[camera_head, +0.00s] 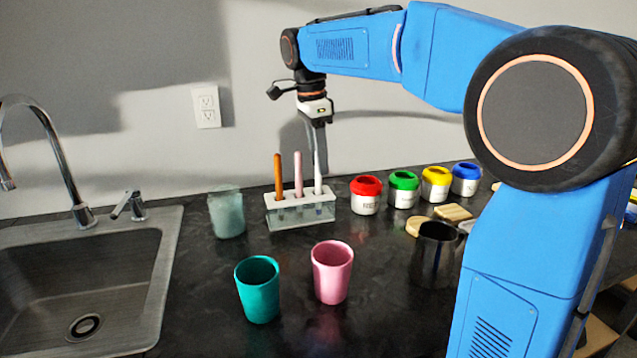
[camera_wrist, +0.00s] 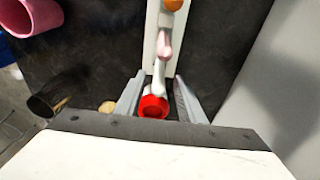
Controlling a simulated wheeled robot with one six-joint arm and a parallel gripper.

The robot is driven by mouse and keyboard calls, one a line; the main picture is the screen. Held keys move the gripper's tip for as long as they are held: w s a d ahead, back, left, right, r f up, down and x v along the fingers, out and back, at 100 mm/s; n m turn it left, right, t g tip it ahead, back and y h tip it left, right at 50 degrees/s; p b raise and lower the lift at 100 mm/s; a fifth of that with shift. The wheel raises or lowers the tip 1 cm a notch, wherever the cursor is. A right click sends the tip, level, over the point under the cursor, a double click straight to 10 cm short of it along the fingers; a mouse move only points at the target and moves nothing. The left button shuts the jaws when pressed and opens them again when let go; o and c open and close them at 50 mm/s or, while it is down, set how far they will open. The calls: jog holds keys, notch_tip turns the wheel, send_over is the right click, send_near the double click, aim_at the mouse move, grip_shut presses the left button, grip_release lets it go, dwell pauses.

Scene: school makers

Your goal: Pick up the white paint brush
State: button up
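The white paint brush (camera_head: 318,178) stands upright in the right slot of a white rack (camera_head: 285,203). An orange brush (camera_head: 278,172) and a pink brush (camera_head: 298,172) stand to its left in the same rack. My gripper (camera_head: 318,142) points down directly above the white brush, with its fingers around the brush's upper end. In the wrist view my gripper (camera_wrist: 158,95) has its two fingers apart, with the white brush (camera_wrist: 158,76) between them. I see gaps beside the brush, so the fingers do not appear to touch it.
Red (camera_head: 366,196), green (camera_head: 403,191), yellow (camera_head: 435,185) and blue (camera_head: 466,181) paint jars stand right of the rack. A glass cup (camera_head: 227,216) stands left. Teal (camera_head: 258,291), pink (camera_head: 332,273) and dark (camera_head: 434,256) cups are in front. The wall is close behind.

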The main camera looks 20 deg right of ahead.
aim_at(320, 191)
jog(key=shift+s+d+f, duration=0.1)
jog(key=shift+d+f, duration=0.05)
jog(key=shift+f, duration=1.75)
jog(key=shift+c, duration=0.6)
grip_shut()
